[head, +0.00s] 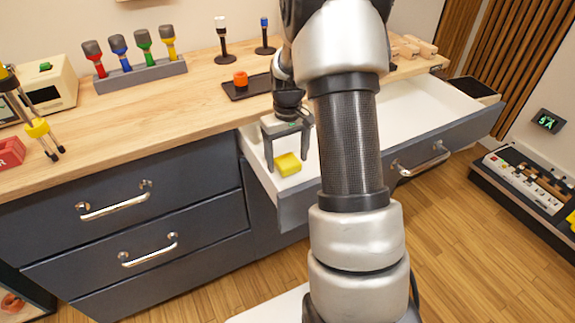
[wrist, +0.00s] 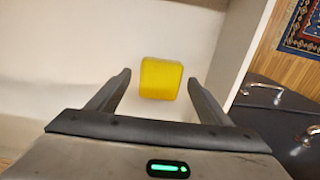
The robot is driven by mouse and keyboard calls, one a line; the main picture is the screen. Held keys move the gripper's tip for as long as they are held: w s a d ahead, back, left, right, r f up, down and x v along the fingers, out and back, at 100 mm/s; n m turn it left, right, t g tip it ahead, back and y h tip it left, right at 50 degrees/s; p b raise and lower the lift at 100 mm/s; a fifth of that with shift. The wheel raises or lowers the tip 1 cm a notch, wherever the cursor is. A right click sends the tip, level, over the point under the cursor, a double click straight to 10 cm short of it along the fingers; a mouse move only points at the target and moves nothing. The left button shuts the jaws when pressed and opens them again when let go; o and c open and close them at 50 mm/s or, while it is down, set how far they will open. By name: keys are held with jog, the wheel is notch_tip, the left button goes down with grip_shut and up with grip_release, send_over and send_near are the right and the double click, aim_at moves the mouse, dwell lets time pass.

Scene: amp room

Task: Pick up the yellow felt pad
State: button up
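The yellow felt pad (head: 288,164) lies on the white floor of the open drawer (head: 400,105), near its left end. In the wrist view the pad (wrist: 161,78) shows as a rounded yellow block ahead of my fingers, between their lines. My gripper (head: 290,164) hangs over the left part of the drawer with its fingers pointing down. In the wrist view my gripper (wrist: 158,83) is open, with a wide gap and nothing held. The height of the fingertips above the pad is hard to tell.
The drawer's side wall (wrist: 232,60) stands close to the right finger in the wrist view. My arm hides the drawer's middle.

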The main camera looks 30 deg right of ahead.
aim_at(288, 161)
jog(key=c, duration=1.2)
jog(key=shift+r, duration=0.1)
notch_tip(288, 161, up, 10)
jog(key=p, duration=0.2)
jog(key=shift+p, duration=0.3)
